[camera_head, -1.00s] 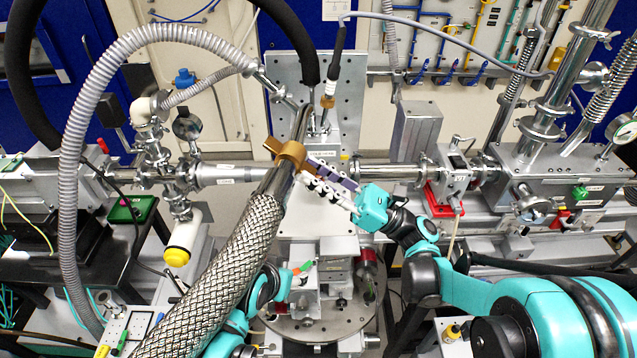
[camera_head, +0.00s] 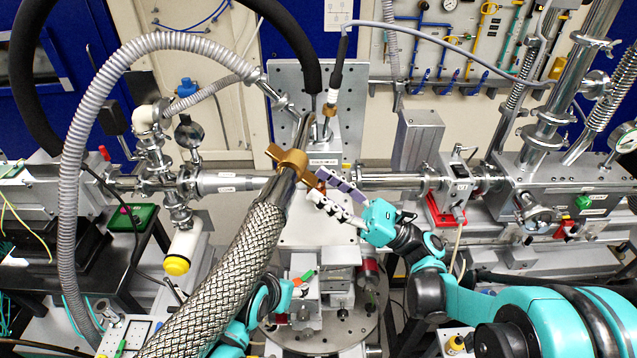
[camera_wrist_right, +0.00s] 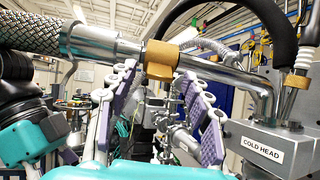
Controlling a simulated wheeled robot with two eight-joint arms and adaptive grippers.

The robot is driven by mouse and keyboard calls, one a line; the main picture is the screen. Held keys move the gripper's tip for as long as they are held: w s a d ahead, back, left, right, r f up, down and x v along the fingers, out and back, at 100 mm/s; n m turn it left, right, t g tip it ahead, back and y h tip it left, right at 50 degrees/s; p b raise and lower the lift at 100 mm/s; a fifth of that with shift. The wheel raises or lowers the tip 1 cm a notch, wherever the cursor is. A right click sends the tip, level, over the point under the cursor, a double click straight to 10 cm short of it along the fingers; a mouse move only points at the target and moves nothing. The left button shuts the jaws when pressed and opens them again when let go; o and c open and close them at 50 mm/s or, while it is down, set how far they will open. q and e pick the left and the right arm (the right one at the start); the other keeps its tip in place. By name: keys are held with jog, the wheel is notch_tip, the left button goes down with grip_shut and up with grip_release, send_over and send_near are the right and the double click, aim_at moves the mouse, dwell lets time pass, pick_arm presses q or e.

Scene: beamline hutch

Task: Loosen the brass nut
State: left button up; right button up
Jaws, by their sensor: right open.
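The brass nut (camera_head: 291,160) sits at the end of the braided metal hose (camera_head: 215,275), where it meets a bright steel tube. It also shows in the right wrist view (camera_wrist_right: 161,60) around the tube. My right gripper (camera_head: 318,184) is open, just right of the nut. In the right wrist view its two purple-and-white fingers (camera_wrist_right: 157,80) stand apart below the nut, and the nut lies beyond and above the gap, not visibly held. My left arm (camera_head: 262,298) is partly hidden behind the hose at the bottom; its gripper's finger state is unclear.
The block labelled COLD HEAD (camera_wrist_right: 265,150) stands right of the nut in the wrist view. A grey corrugated hose (camera_head: 70,190) arcs on the left. Beamline pipes (camera_head: 390,181) run behind the gripper. A round metal stage (camera_head: 325,338) lies below.

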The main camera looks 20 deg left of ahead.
jog(key=v, duration=1)
jog(key=s+d+f+n+t+h+b, duration=0.15)
jog(key=f+n+h+b, duration=0.25)
jog(key=f+h, duration=0.45)
jog(key=s+f+n+t+h+b, duration=0.25)
jog(key=f+h+b, duration=0.25)
jog(key=f, duration=0.6)
jog(key=s+d+f+n+t+h+b, duration=0.1)
jog(key=s+d+f+n+h+b, duration=0.2)
jog(key=d, duration=0.6)
jog(key=s+d+f+n+t+h+b, duration=0.2)
jog(key=s+d+f+n+h+b, duration=0.1)
jog(key=d+f+n+h, duration=0.4)
jog(key=d+f+n, duration=0.1)
jog(key=d+n, duration=0.1)
jog(key=d, duration=0.1)
jog(key=shift+s+d+f+h+b, duration=0.15)
jog(key=shift+d+f+h+b, duration=0.15)
jog(key=shift+h+b, duration=0.1)
